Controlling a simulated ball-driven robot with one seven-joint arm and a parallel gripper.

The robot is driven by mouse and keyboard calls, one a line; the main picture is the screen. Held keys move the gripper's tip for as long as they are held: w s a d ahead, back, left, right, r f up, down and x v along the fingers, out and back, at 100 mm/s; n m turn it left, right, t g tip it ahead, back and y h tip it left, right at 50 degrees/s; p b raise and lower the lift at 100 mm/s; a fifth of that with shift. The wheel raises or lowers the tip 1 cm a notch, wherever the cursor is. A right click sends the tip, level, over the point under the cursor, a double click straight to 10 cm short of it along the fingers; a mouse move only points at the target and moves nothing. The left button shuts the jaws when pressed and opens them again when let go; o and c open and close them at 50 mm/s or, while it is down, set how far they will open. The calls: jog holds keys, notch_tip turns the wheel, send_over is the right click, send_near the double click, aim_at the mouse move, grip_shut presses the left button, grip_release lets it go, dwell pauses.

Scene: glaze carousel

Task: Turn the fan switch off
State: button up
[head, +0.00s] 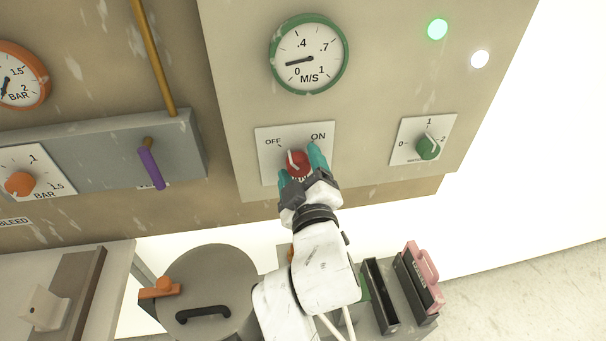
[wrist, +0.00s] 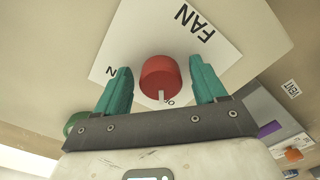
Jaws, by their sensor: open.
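The fan switch is a red rotary knob (head: 299,161) on a white plate (head: 265,170) marked OFF at left and ON at right. Its white pointer leans up and left, toward the OFF side. In the wrist view the red knob (wrist: 160,74) has its pointer aimed at a partly hidden label beginning "O". My gripper (head: 301,166) is at the knob with a teal finger on either side. In the wrist view my gripper (wrist: 160,82) is open, with gaps between the fingers and the knob. The plate's lower part is partly hidden by the gripper.
An M/S gauge (head: 308,54) sits above, its needle near the low end. A green knob (head: 428,147) is to the right, and a lit green lamp (head: 437,28) is above it. A purple-handled lever (head: 152,168) is to the left. A lidded drum (head: 210,285) stands below.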

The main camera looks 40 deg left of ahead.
jog(key=b+v, duration=0.1)
jog(key=v, duration=0.9)
jog(key=shift+s+d, duration=0.25)
jog(key=shift+s, duration=0.05)
jog(key=w+a+m+b, duration=0.1)
jog(key=w+a+m, duration=0.1)
jog(key=w+a+m+b, duration=0.2)
jog(key=a+m, duration=0.1)
jog(key=w+a+m+b, duration=0.2)
jog(key=a, duration=0.1)
jog(key=shift+w+m, duration=0.25)
jog(key=shift+m, duration=0.05)
dwell(0.4)
jog(key=shift+c, duration=0.3)
jog(key=c, duration=1)
jog(key=shift+d+n, duration=0.1)
jog(key=shift+n, duration=0.8)
jog(key=o, duration=1.1)
jog(key=shift+c, duration=0.2)
